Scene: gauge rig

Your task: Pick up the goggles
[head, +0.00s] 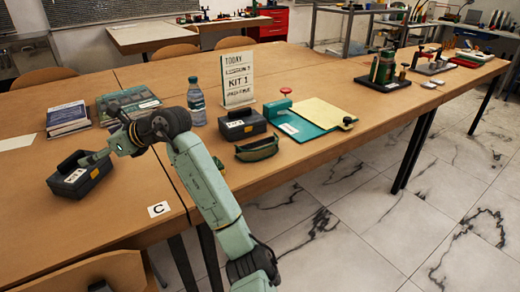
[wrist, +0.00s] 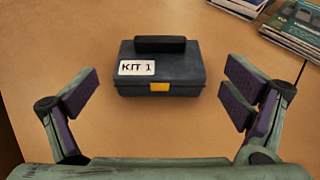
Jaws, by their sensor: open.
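I cannot make out goggles for certain in either view. A dark green rounded item (head: 257,147), like a pouch or case, lies near the table's front edge in the head view; I cannot tell whether it is or holds the goggles. My gripper (wrist: 160,98) is open and empty, with its fingers spread wide on either side of a dark case labelled KIT 1 (wrist: 160,78). The same case (head: 80,180) sits on the left table in the head view, close to my gripper (head: 98,157). The case appears closed, and its contents are hidden.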

